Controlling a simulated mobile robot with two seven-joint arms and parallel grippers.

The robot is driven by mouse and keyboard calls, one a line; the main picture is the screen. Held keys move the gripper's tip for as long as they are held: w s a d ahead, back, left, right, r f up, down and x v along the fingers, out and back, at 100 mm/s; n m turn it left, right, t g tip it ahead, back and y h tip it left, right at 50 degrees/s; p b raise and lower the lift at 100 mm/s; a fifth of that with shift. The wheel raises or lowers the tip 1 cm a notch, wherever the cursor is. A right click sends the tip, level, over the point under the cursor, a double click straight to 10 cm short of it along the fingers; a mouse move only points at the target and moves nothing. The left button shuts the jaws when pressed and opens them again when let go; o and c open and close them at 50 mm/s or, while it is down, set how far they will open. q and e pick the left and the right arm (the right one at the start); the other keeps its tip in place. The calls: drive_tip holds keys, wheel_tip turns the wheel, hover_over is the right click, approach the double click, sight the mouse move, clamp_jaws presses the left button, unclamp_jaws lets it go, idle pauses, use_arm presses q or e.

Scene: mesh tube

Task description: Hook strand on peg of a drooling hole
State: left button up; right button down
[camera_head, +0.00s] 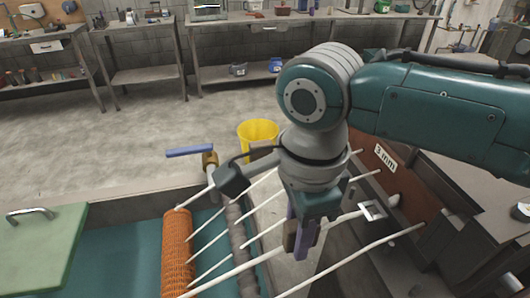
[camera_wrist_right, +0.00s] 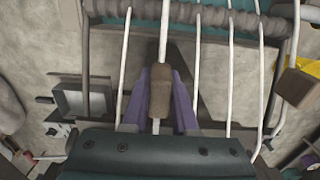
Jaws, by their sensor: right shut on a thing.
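My right gripper (camera_head: 304,245) hangs over the row of white strands with its purple fingers pointing down. In the right wrist view, the purple fingers (camera_wrist_right: 160,112) are shut on a brown block (camera_wrist_right: 160,90) that sits on a white strand (camera_wrist_right: 164,38). The strand runs on past the block toward the grey roller. Other strands (camera_head: 222,265) run from an orange mesh tube (camera_head: 177,252) toward the brown panel (camera_head: 378,160) at right. A small square metal frame (camera_head: 372,210) sits in front of the panel. I cannot make out the peg or a dripping hole. My left gripper is not in view.
A grey roller (camera_head: 238,225) lies beside the mesh tube, with a blue-handled valve (camera_head: 190,151) near its far end. A yellow bucket (camera_head: 258,130) stands on the floor behind. A green board (camera_head: 40,250) is at left. Benches line the back wall.

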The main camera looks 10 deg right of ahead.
drive_tip(key=shift+f, duration=0.45)
drive_tip(key=shift+f+b, duration=0.55)
drive_tip(key=shift+f, duration=0.25)
idle(0.8)
drive_tip(key=c, duration=0.6)
unclamp_jaws()
